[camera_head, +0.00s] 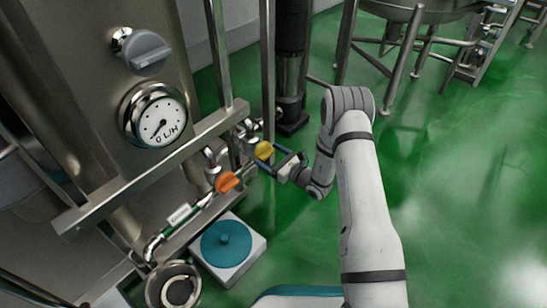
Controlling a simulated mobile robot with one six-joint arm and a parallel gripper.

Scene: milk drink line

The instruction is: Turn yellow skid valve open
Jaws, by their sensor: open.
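The yellow skid valve (264,150) has a small yellow handle on the metal pipework, right of the orange valve. My gripper (267,157) is at the yellow handle, reaching in from the right with its jaws open. One dark finger lies below the handle and the other above and to its right. I cannot tell whether either finger touches the handle. The arm comes up from the bottom right and bends back left at the wrist.
An orange valve handle (227,182) sits just left on the same pipework. A round flow gauge (154,115) and grey knob (146,52) are on the steel panel. A teal-topped white block (247,262) stands below. Green floor (460,180) is open at right.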

